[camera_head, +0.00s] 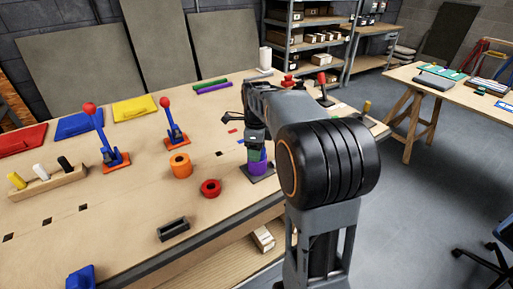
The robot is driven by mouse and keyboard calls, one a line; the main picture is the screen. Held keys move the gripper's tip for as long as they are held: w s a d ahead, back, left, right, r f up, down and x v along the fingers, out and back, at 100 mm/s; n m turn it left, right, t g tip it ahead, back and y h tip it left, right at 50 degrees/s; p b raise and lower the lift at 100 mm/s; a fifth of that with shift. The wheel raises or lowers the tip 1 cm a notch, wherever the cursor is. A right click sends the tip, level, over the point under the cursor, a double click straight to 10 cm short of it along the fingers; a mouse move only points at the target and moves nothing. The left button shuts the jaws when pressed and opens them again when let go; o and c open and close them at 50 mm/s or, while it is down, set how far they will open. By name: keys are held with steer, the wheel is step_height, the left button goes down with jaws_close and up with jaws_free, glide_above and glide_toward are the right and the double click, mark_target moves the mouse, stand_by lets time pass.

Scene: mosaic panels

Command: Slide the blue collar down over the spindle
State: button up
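A purple ring (258,168) sits low on a dark square base (264,178) near the table's front edge, at the middle of the view. A small blue piece (256,155), likely the blue collar, shows right above the purple ring. A bit of green shows above the blue. The spindle itself is hidden by these pieces and my arm. My gripper (254,143) points down over this stack, directly at the blue and green pieces. Its fingers are too small and covered to tell whether they are open or shut on anything.
An orange cylinder (181,165) and a red ring (211,188) lie left of the stack. Two red-knobbed levers (110,150) (174,132) stand farther left. A dark slotted block (173,229) lies by the front edge. Bare table lies between them.

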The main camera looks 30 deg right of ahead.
steer(key=o, duration=0.4)
step_height(320, 180, up, 14)
steer(key=shift+f+p, duration=0.1)
steer(key=shift+p, duration=0.45)
stand_by(0.4)
